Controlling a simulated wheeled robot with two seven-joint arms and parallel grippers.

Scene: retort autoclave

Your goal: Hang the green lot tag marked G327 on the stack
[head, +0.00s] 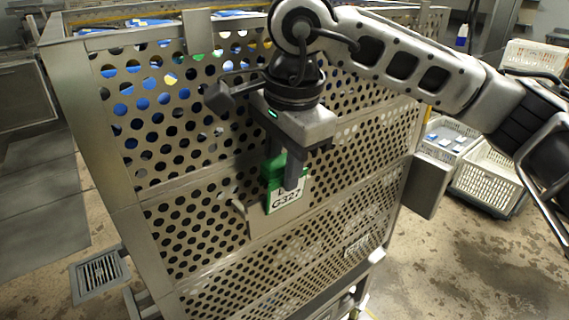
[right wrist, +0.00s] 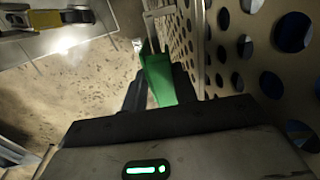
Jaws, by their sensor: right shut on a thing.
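The green lot tag (head: 275,207) has a white face reading G327 and hangs from my right gripper (head: 281,180). The fingers are shut on its green upper part, and one finger covers part of the face. In the right wrist view the green tag (right wrist: 160,80) is seen edge-on between the fingers, close beside the perforated wall. The stack (head: 160,185) is a tall metal basket with round holes. A plain metal holder (head: 258,226) with a bent lip sits on its wall, just behind and below the tag. I cannot tell whether tag and holder touch. My left gripper is out of view.
A small white plate (head: 361,245) is fixed lower right on the stack. White crates (head: 488,178) stand on the floor at right. A floor drain (head: 100,274) is at lower left. Blue and yellow items show inside the stack. The floor at lower right is clear.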

